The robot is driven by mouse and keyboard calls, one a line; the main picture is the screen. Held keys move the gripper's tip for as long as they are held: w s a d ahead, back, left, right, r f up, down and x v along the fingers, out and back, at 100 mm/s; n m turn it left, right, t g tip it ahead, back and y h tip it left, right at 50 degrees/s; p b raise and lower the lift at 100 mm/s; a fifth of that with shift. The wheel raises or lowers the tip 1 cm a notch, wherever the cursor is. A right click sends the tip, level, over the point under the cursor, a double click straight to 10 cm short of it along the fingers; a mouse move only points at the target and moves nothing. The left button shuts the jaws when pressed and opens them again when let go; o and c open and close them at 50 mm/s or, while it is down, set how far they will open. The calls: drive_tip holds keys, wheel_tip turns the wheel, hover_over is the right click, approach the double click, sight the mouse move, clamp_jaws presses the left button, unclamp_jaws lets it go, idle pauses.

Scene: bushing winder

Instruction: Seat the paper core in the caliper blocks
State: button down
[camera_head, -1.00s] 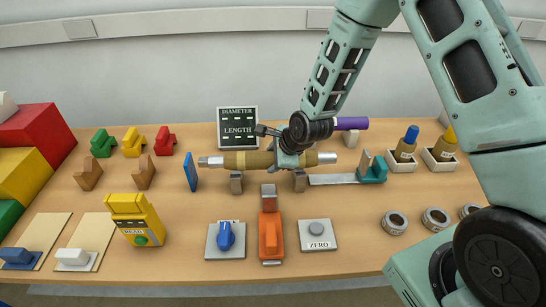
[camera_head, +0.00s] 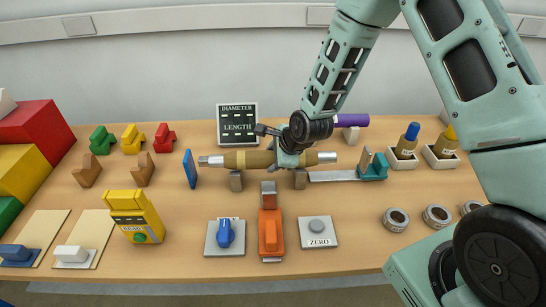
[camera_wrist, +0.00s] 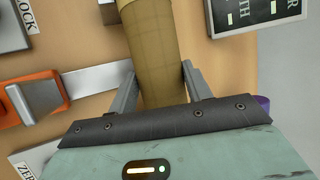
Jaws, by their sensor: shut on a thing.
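The paper core (camera_head: 248,160) is a tan roll with metal ends, lying level across the middle of the table. My gripper (camera_head: 289,158) is shut on it right of its middle, and in the wrist view the core (camera_wrist: 150,40) runs between the two fingers (camera_wrist: 157,88). My gripper hides part of the core.
A blue plate (camera_head: 190,169) stands near the core's left end. A teal slide (camera_head: 374,167) on a metal rail is at right. The display (camera_head: 238,126) stands behind. An orange clamp (camera_head: 271,232), blue knob (camera_head: 225,234) and ZERO button (camera_head: 318,230) are in front.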

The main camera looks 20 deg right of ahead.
drive_tip(key=shift+f, duration=0.2)
drive_tip(key=c, duration=0.6)
unclamp_jaws()
drive_tip(key=v, duration=1.7)
drive_tip(key=shift+a+r+b, duration=0.1)
drive_tip(key=shift+r+b, duration=0.1)
drive_tip(key=shift+b, duration=0.2)
